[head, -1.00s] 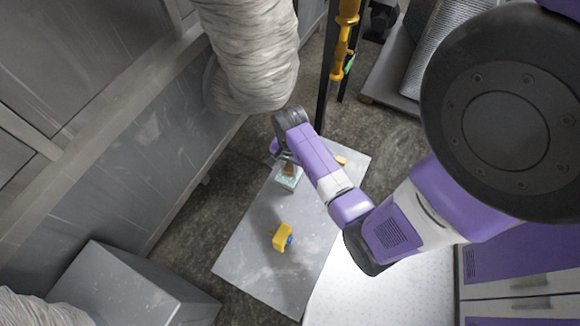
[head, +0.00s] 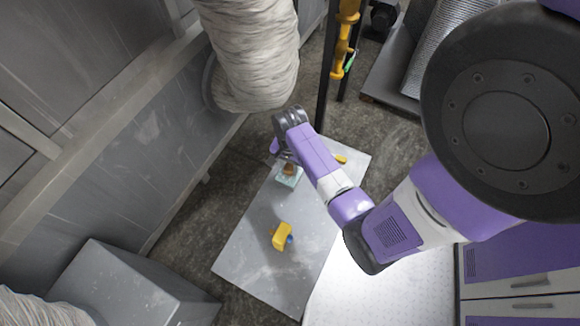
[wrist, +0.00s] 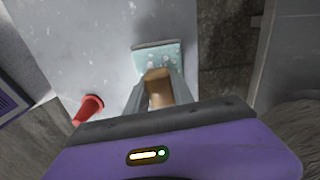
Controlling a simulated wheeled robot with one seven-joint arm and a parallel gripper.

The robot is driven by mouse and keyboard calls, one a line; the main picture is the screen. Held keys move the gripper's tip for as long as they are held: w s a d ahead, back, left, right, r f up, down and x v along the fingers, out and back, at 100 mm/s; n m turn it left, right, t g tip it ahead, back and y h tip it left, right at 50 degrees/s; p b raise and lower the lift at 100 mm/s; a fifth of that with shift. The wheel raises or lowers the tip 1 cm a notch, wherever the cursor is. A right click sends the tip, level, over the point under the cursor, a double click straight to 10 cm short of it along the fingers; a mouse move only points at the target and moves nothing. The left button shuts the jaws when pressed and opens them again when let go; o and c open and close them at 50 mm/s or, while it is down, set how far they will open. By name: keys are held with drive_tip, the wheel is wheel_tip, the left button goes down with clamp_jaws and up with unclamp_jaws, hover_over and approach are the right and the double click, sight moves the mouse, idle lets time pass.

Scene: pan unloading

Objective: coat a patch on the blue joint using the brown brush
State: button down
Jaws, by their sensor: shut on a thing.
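The brown brush (wrist: 158,93) is between the two fingers of my gripper (wrist: 157,82), which is shut on it. In the head view my gripper (head: 287,160) is at the far end of the table, with the brown brush (head: 289,170) just below it. The brush is over a pale teal holder (head: 287,181), also in the wrist view (wrist: 171,51); I cannot tell whether they touch. A small blue piece (head: 290,239) shows beside a yellow block on the table. I cannot tell whether it is the blue joint.
A red cone-shaped thing (wrist: 88,109) is at left in the wrist view. A thick wrapped duct (head: 250,50) hangs left of my gripper. A grey box (head: 130,290) is at lower left.

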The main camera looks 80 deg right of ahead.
sight(290, 166)
wheel_tip(290, 166, up, 7)
drive_tip(key=p, duration=0.8)
idle(0.4)
idle(0.8)
